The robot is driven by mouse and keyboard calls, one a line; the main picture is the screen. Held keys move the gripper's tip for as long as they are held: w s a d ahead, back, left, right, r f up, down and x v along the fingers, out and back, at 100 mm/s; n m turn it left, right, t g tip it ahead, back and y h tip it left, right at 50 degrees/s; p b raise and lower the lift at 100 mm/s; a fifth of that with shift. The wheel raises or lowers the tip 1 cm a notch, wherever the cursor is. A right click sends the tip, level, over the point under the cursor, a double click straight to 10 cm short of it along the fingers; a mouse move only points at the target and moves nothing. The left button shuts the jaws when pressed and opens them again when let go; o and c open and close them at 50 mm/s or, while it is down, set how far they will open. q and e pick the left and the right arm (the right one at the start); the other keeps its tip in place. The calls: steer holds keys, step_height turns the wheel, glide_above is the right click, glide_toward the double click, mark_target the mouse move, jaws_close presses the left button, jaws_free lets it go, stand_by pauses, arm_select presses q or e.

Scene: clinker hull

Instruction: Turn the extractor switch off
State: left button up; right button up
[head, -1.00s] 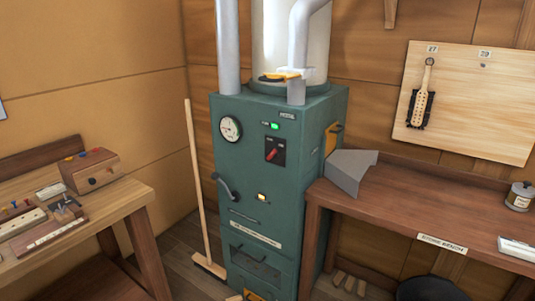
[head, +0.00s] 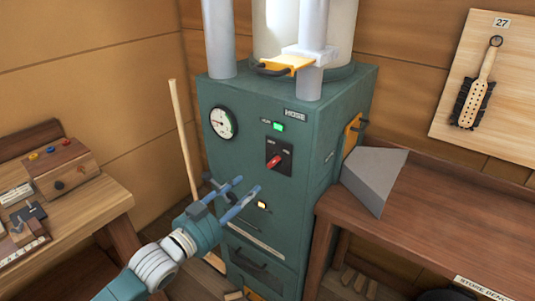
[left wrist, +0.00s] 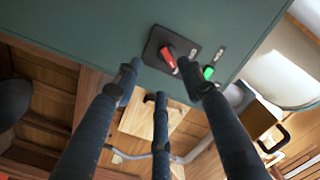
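The extractor switch is a red handle on a black plate (head: 279,157) on the front of the green cabinet (head: 240,151). The handle lies slanted, and I cannot read the plate's marks. A lit green lamp (head: 278,127) is above it. My left gripper (head: 236,192) is in front of the cabinet, below and left of the switch, its blue fingers spread and empty. In the left wrist view the switch (left wrist: 153,48) and green lamp (left wrist: 208,72) show beyond the gripper (left wrist: 158,80). One fingertip overlaps the handle's end there; contact is unclear. My right gripper is out of view.
A round gauge (head: 222,122) and a lit amber lamp (head: 263,207) are on the cabinet front. A grey wedge-shaped piece (head: 376,178) sits on the right bench (head: 440,217). A left bench (head: 85,219) and a leaning broom (head: 183,140) flank the cabinet.

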mark_target(273, 165)
arm_select(q)
steer(key=b+x, duration=0.1)
steer(key=x, duration=0.2)
steer(key=r+b+x, duration=0.1)
steer(key=b+x, duration=0.1)
steer(key=x, duration=0.2)
steer(key=r+b+x, duration=0.1)
steer(key=b+x, duration=0.1)
steer(key=x, duration=0.1)
steer(key=shift+d, duration=0.55)
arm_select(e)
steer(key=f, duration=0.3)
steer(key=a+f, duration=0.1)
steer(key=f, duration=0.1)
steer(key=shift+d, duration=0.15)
arm_select(q)
steer(key=shift+s, duration=0.1)
steer(key=shift+c, duration=0.7)
jaws_close()
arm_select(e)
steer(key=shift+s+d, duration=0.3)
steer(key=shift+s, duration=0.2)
